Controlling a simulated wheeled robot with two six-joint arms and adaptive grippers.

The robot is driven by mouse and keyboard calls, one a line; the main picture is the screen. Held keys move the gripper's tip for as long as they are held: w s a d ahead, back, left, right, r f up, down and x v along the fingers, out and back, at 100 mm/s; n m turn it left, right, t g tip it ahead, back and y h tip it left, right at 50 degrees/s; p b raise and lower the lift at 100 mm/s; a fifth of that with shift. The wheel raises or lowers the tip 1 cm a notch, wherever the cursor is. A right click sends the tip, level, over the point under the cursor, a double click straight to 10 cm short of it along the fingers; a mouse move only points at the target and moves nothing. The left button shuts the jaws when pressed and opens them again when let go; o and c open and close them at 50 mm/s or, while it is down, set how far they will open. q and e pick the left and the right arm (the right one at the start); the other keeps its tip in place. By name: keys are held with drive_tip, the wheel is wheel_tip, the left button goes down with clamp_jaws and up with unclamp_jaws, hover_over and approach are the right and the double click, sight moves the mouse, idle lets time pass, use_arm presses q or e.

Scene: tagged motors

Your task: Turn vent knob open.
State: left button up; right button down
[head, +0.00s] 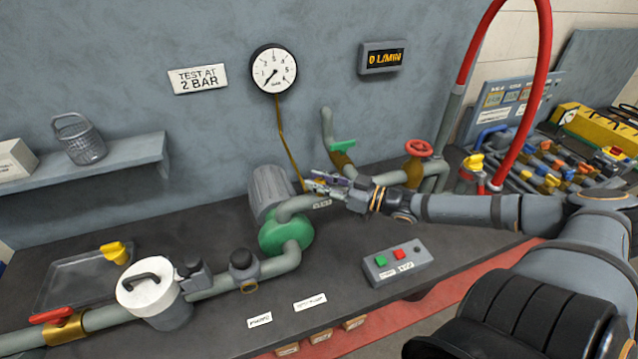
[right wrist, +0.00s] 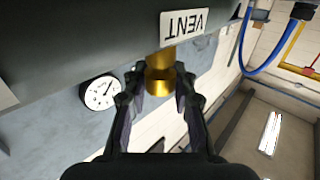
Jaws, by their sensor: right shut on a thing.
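The vent knob (right wrist: 160,78) is a small brass-coloured knob under a pipe in the right wrist view, beside a white VENT label (right wrist: 184,26) that reads upside down. My right gripper (right wrist: 160,88) has one finger on each side of it and is shut on it. In the head view my right gripper (head: 326,187) is at the pipe behind the green pump (head: 286,238), just above the VENT label (head: 322,204). The knob is hidden there by the fingers. My left gripper is not in view.
A round gauge (head: 273,69) hangs on the wall, its needle pointing lower left. A display (head: 382,58) reads 0 L/MIN. A green-handled valve (head: 343,145) and a red handwheel (head: 418,148) stand close to my right arm. A button box (head: 398,264) sits in front.

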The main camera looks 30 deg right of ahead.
drive_tip(key=c, duration=1.1)
unclamp_jaws()
drive_tip(key=shift+s, duration=0.1)
drive_tip(key=shift+o, duration=0.2)
